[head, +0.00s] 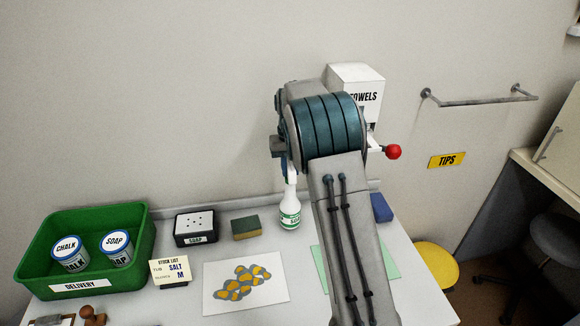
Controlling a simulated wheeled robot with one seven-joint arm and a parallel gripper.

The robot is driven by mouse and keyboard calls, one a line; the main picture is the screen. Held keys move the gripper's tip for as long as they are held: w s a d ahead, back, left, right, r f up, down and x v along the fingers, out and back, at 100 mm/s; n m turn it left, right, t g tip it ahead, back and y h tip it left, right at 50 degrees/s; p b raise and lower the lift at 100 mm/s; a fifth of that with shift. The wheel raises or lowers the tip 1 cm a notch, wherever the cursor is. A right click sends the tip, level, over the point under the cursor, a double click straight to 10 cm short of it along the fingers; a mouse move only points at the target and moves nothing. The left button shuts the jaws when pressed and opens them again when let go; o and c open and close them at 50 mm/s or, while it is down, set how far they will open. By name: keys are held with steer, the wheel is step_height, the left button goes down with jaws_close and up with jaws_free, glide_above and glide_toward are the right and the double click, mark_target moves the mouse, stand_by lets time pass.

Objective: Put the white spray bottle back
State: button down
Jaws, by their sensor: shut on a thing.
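The white spray bottle (290,209), with a green label, is upright at the back of the white table, just left of my arm. I cannot tell whether its base touches the table. My gripper (288,172) is at the top of the bottle and shut on it. My wrist and forearm hide most of the gripper and part of the bottle's head.
A sponge (246,227), a soap box (195,228), a stock list card (170,271) and a green delivery bin (146,238) with two tubs stand left. A picture sheet (216,296) lies in front. A blue block (381,208) is right, below the towel dispenser (356,77).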

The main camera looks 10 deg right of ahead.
steer(key=shift+f, duration=0.25)
steer(key=shift+f, duration=0.15)
steer(key=c, duration=1.3)
jaws_free()
steer(key=shift+f, duration=0.1)
steer(key=shift+o, duration=0.2)
